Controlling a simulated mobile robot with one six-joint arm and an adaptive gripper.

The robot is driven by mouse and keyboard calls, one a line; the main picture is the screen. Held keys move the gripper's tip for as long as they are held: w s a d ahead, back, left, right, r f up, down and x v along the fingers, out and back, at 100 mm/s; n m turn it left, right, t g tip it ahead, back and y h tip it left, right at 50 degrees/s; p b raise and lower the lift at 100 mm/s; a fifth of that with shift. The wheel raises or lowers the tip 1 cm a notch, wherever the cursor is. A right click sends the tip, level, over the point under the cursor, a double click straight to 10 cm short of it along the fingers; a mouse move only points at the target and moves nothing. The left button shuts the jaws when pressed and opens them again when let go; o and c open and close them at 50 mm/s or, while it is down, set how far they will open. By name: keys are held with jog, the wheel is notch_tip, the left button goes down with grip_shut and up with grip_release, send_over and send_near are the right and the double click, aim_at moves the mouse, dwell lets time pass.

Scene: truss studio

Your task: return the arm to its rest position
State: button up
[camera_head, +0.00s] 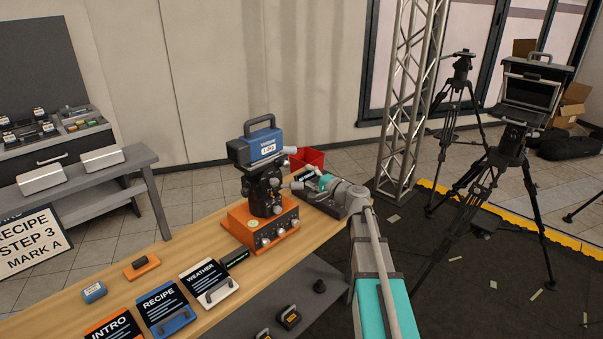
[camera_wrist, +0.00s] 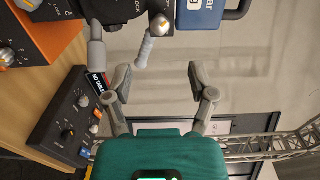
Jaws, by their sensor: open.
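My arm (camera_head: 382,290) reaches forward from the lower right of the head view over the table's right end. My gripper (camera_head: 297,180) is over that end, just right of a blue box with a handle (camera_head: 262,146) on a black mount. In the wrist view my gripper (camera_wrist: 160,82) has its two fingers wide apart with nothing between them. The blue box (camera_wrist: 203,12) and a grey handle (camera_wrist: 147,48) of the mount show above the fingers, close by. I cannot tell the exact gap.
An orange control base (camera_head: 262,225) carries the mount. A truss (camera_head: 408,100) and tripods stand right.

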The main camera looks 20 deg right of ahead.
jog(key=shift+s+d, duration=0.3)
jog(key=shift+s, duration=0.2)
jog(key=s+a+f+n+g, duration=0.85)
jog(key=s+a+f, duration=0.25)
jog(key=a, duration=0.2)
jog(key=s+d+f+n+g+h, duration=0.1)
jog(key=s+f+g+h, duration=0.2)
jog(key=s, duration=0.5)
jog(key=s+d+f+n+g+h, duration=0.1)
jog(key=s+f+n+g+h, duration=0.1)
jog(key=s+f+g+h, duration=0.2)
jog(key=s+h, duration=0.2)
jog(key=s, duration=0.2)
jog(key=shift+s+d+f, duration=0.15)
jog(key=shift+s+f, duration=0.05)
jog(key=shift+f, duration=0.1)
